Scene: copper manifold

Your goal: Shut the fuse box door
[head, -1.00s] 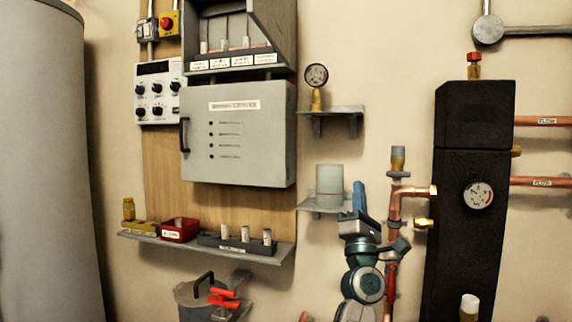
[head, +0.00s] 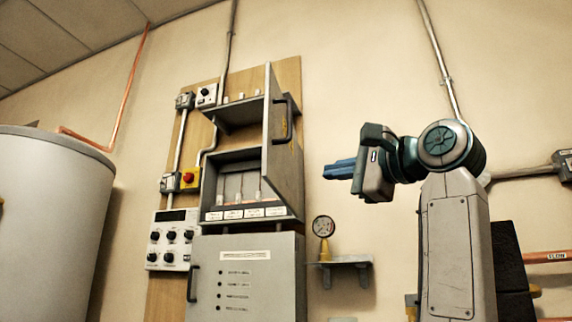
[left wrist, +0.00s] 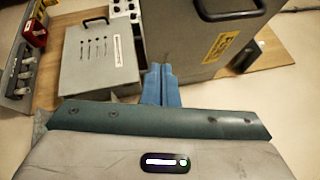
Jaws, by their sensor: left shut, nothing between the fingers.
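The fuse box (head: 212,182) is a grey open-fronted cabinet on a wooden board, with several labelled fuse positions inside. Its grey door (head: 283,180) stands open at the box's right side, showing a dark handle and a yellow label. In the left wrist view the door (left wrist: 190,35) fills the upper middle and right, with the yellow label and handle facing up. My left gripper (head: 328,170) is shut and empty, to the right of the door in the head view. Its blue fingertips (left wrist: 160,68) appear close by the door; I cannot tell whether they touch. My right gripper is not in view.
A closed grey panel box (head: 245,285) sits below the fuse box. A gauge (head: 324,226) stands on a small shelf (head: 345,261) below my gripper. A control panel (head: 172,238) is at left.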

